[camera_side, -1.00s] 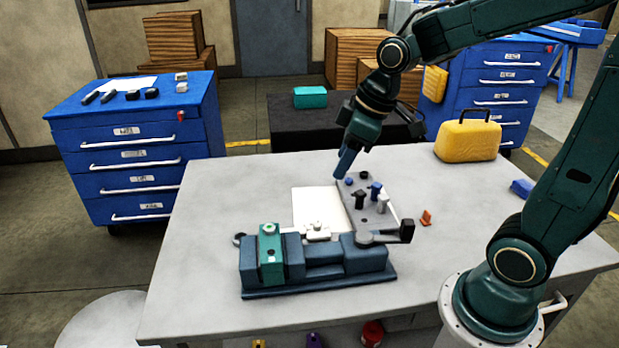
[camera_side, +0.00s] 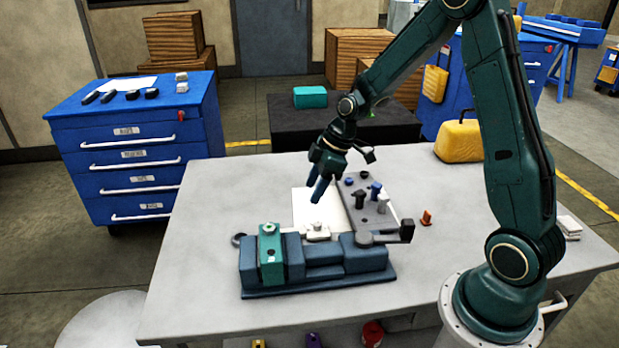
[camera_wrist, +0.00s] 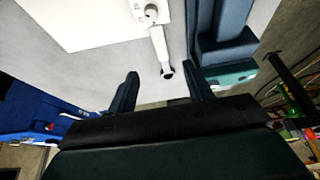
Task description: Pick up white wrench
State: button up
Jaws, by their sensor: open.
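The white wrench lies behind the vise, alongside it; its light shank (camera_wrist: 159,44) shows in the wrist view, ending in a dark-rimmed ring. In the side view, the vise hides much of it, and its white knobbed part (camera_side: 317,231) shows above the vise's back edge. My gripper (camera_side: 318,190) is open and empty, pointing down above the white sheet behind the vise. In the wrist view, my gripper (camera_wrist: 161,77) has its fingers apart, with the wrench's ring end appearing between them.
The blue vise (camera_side: 325,258) with a green jaw block (camera_side: 270,255) stands just in front of the wrench. A grey board (camera_side: 370,205) with several pegs lies to the right. A white sheet (camera_side: 305,206) lies behind. The table's left side is clear.

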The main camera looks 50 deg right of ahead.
send_over(302, 230)
notch_tip(302, 230, down, 7)
jog(key=shift+s+f, duration=0.15)
jog(key=shift+f, duration=0.3)
jog(key=shift+f, duration=0.1)
jog(key=shift+w+x, duration=0.15)
jog(key=shift+x, duration=1.1)
jog(key=shift+w+x, duration=0.1)
jog(key=shift+x, duration=1.2)
jog(key=shift+c, duration=0.2)
grip_shut()
